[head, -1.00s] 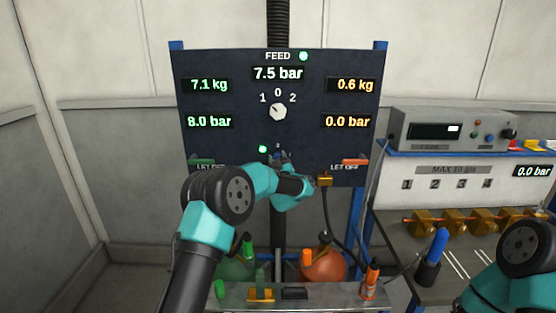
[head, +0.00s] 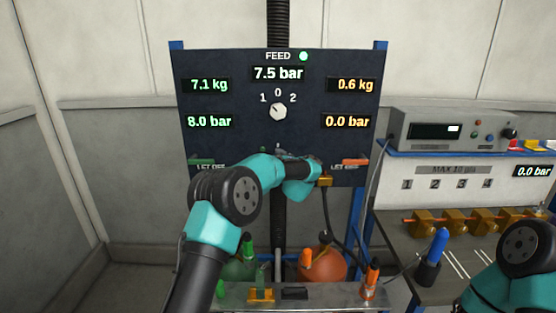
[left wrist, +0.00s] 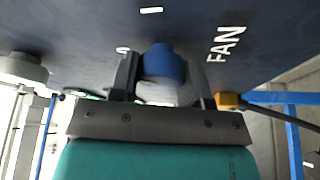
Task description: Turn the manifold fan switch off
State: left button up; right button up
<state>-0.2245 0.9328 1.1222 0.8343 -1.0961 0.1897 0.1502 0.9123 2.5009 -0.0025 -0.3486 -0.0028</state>
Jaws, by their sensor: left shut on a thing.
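The manifold fan switch is a blue knob (left wrist: 163,65) on the dark panel, beside the white word FAN in the left wrist view. My left gripper (left wrist: 163,82) is shut on it, one finger on each side. In the head view, my left arm reaches up to the lower middle of the panel (head: 230,135) and hides the switch. My right arm's teal and black links show at the lower right of the head view, but its gripper is out of frame.
A white selector knob (head: 278,112) marked 1, 0, 2 sits above my left arm. Green (head: 202,161) and orange (head: 355,162) levers flank it low on the panel. A brass fitting (left wrist: 228,101) with a dark hose is close to my left gripper's right side.

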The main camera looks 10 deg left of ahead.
pick_arm(q)
jog(key=n+g, duration=0.1)
jog(key=n, duration=0.2)
jog(key=n+g+h, duration=0.1)
jog(key=n, duration=0.2)
jog(key=shift+h, duration=0.3)
jog(key=shift+n, duration=0.3)
jog(key=o, duration=0.9)
jog(key=shift+o, duration=0.2)
jog(key=shift+s, duration=0.1)
jog(key=v, duration=1.7)
jog(key=shift+d, duration=0.15)
